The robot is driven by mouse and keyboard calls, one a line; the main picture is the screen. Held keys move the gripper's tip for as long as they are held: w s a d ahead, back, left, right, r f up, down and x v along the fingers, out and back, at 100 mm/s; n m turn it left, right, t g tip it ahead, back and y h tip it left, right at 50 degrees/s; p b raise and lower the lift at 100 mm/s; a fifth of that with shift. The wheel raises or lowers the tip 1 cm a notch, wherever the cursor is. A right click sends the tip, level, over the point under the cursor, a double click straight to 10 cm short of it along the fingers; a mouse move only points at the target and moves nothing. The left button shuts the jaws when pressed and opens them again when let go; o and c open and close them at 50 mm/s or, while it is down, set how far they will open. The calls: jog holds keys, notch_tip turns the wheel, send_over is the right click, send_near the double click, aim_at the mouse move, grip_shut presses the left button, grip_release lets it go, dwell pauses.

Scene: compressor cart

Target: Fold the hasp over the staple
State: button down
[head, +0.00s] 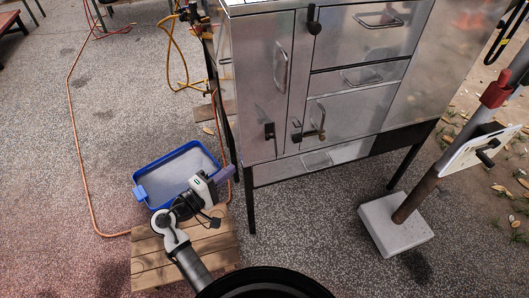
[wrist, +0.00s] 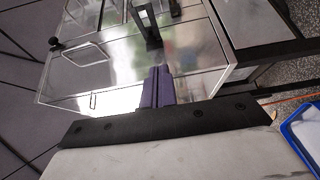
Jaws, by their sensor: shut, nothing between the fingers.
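On the metal cabinet (head: 258,95), a black latch piece (head: 269,131) sits low on the tall left door. I cannot tell for certain which is the hasp and which the staple. Black upright fittings (wrist: 147,25) show at the top of the wrist view. My gripper (head: 229,173) is left of and below these fittings, apart from the cabinet front. Its purple fingers (wrist: 158,86) are shut and empty in the wrist view, pointing towards the cabinet.
A black knobbed fitting (head: 314,20) is at the cabinet's top edge. A blue tray (head: 142,192) lies beside my gripper, near a wooden slatted platform (head: 150,268). A pole on a white base (head: 398,235) stands at right. An orange hose (head: 72,120) crosses the paving.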

jog(key=s+d+p+x, duration=0.1)
jog(key=p+x, duration=0.3)
jog(key=x, duration=0.8)
jog(key=shift+d, duration=0.8)
